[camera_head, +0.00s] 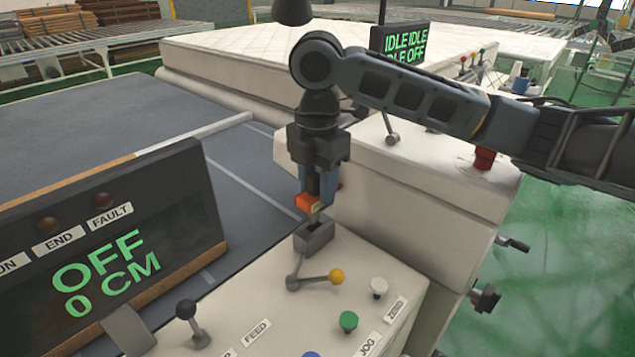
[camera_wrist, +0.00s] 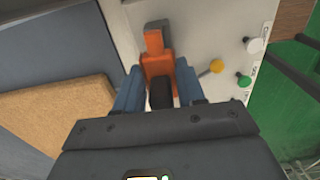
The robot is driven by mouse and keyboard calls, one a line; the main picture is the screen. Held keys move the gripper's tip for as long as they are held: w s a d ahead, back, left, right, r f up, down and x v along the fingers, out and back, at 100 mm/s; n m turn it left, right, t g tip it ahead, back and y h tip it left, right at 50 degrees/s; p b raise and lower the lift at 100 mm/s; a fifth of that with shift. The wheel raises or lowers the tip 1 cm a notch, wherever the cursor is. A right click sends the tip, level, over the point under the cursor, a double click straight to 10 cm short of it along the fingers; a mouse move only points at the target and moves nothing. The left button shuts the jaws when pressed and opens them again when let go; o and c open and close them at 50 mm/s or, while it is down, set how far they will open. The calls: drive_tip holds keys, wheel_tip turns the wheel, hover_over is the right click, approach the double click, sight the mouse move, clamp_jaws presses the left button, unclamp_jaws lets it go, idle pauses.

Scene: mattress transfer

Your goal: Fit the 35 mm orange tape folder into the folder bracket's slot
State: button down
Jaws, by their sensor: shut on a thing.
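The orange tape folder (camera_head: 306,202) is held between the fingers of my gripper (camera_head: 317,190), which points straight down. In the wrist view the folder (camera_wrist: 157,64) sits between the two blue fingers (camera_wrist: 159,92). The grey folder bracket (camera_head: 314,238) stands on the white machine top just below the folder in the head view. In the wrist view a grey block, likely the bracket (camera_wrist: 157,25), shows at the folder's far end. The folder's lower end is at or just above the bracket's opening; I cannot tell whether it has entered the slot.
A yellow-knobbed lever (camera_head: 336,276) stands close in front of the bracket. White (camera_head: 379,287) and green knobs (camera_head: 348,321) are nearby. A display panel (camera_head: 110,250) reading OFF, 0 CM stands at the left. A white housing (camera_head: 400,185) rises behind my gripper.

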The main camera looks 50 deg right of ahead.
drive_tip(key=shift+f+b, duration=0.45)
drive_tip(key=shift+f, duration=0.1)
